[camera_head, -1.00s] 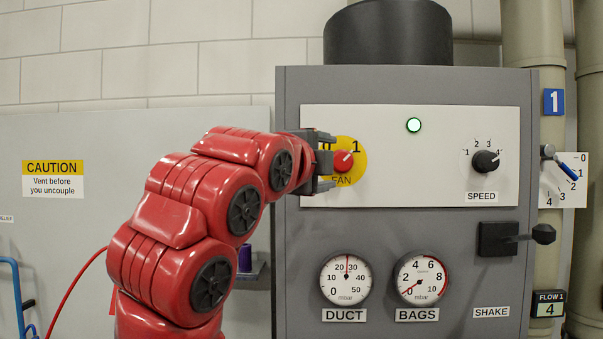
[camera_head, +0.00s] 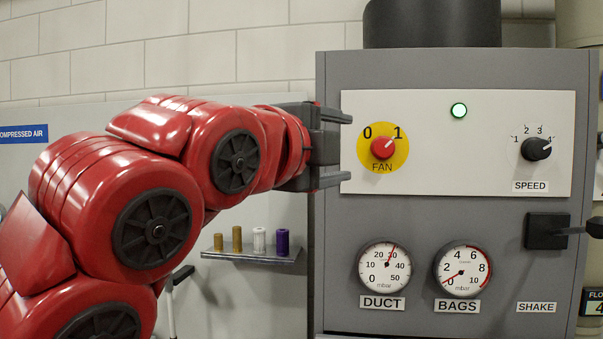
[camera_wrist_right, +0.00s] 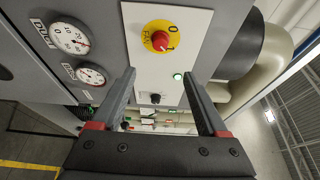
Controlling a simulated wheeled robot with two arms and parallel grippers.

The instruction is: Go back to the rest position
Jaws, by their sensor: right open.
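My right gripper (camera_head: 345,148) is open and empty at the left edge of the white control panel (camera_head: 440,182). Its two fingers point right, apart from the red fan knob (camera_head: 383,148) on its yellow disc. The knob's mark points to 1. In the right wrist view, the open fingers (camera_wrist_right: 158,75) have nothing between them up close, and the fan knob (camera_wrist_right: 161,40) lies beyond the tips. My red right arm (camera_head: 160,170) fills the left of the head view. My left gripper is not in view.
The grey cabinet (camera_head: 335,250) carries a lit green lamp (camera_head: 459,110), a speed knob (camera_head: 536,148) near 4, a duct gauge (camera_head: 385,267), a bags gauge (camera_head: 462,270) and a shake handle (camera_head: 545,231). A small shelf (camera_head: 250,256) with several cylinders is below my arm.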

